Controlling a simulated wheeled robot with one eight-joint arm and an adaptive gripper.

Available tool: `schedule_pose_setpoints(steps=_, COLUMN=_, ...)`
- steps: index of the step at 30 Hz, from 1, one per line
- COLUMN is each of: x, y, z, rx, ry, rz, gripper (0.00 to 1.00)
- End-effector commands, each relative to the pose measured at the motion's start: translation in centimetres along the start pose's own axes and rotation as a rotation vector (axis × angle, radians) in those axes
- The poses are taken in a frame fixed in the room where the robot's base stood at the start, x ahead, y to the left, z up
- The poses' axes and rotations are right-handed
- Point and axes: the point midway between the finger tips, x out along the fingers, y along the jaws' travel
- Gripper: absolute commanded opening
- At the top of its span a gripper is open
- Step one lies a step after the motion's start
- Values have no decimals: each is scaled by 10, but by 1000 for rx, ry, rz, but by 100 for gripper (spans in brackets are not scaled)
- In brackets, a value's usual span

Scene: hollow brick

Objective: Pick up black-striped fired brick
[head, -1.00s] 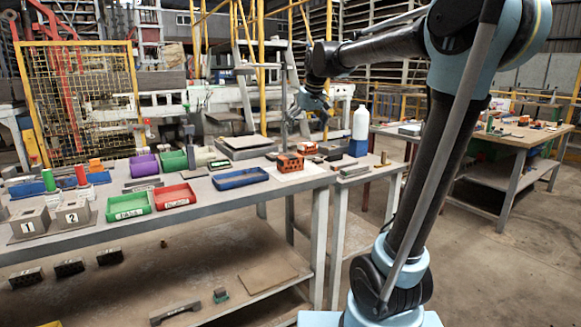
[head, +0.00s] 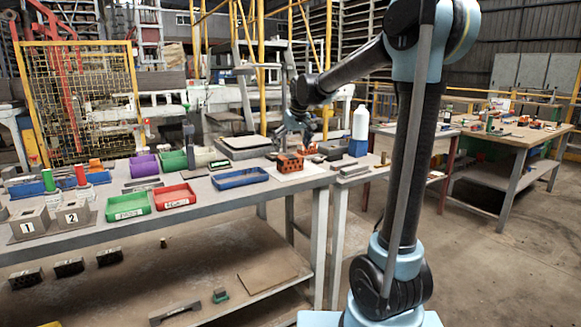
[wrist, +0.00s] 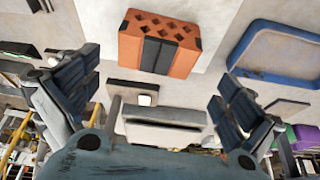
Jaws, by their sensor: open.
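The black-striped fired brick (head: 289,164) is orange with holes in its top and a dark stripe on its side. It lies on a pale sheet near the right end of the long table. In the wrist view the brick (wrist: 160,43) shows at the top centre, its black band and dark corners visible. My gripper (head: 294,138) is above the brick, apart from it. In the wrist view its two fingers are spread wide on either side with nothing between them, and the brick lies beyond the fingertips.
A blue tray (head: 240,178) lies left of the brick, with red (head: 174,196) and green (head: 128,205) trays farther left. A white bottle (head: 359,131) with a blue base stands to the right. A grey block (head: 243,147) stands behind. Dark pieces lie close by.

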Motion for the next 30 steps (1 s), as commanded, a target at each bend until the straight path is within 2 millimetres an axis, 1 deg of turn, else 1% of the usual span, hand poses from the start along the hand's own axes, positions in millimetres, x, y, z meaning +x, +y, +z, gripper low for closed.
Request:
schedule_pose_setpoints(steps=1, x=5, y=0, z=0, rx=0, ry=0, rz=0, gripper=100)
schedule_pose_setpoints(steps=8, x=18, y=1, z=1, rx=0, ry=0, rz=0, gripper=100)
schedule_pose_setpoints(steps=15, x=49, y=6, z=4, rx=0, ry=0, rz=0, gripper=100)
schedule_pose_setpoints(steps=18, x=59, y=5, z=4, rx=0, ry=0, rz=0, gripper=100)
schedule_pose_setpoints(steps=21, x=63, y=5, z=4, rx=0, ry=0, rz=0, gripper=100)
schedule_pose_setpoints(steps=27, x=63, y=5, z=4, rx=0, ry=0, rz=0, gripper=100)
schedule_pose_setpoints(steps=28, x=63, y=5, z=4, rx=0, ry=0, rz=0, gripper=98)
schedule_pose_setpoints(steps=29, x=63, y=5, z=4, rx=0, ry=0, rz=0, gripper=91)
schedule_pose_setpoints(steps=30, x=63, y=5, z=4, rx=0, ry=0, rz=0, gripper=82)
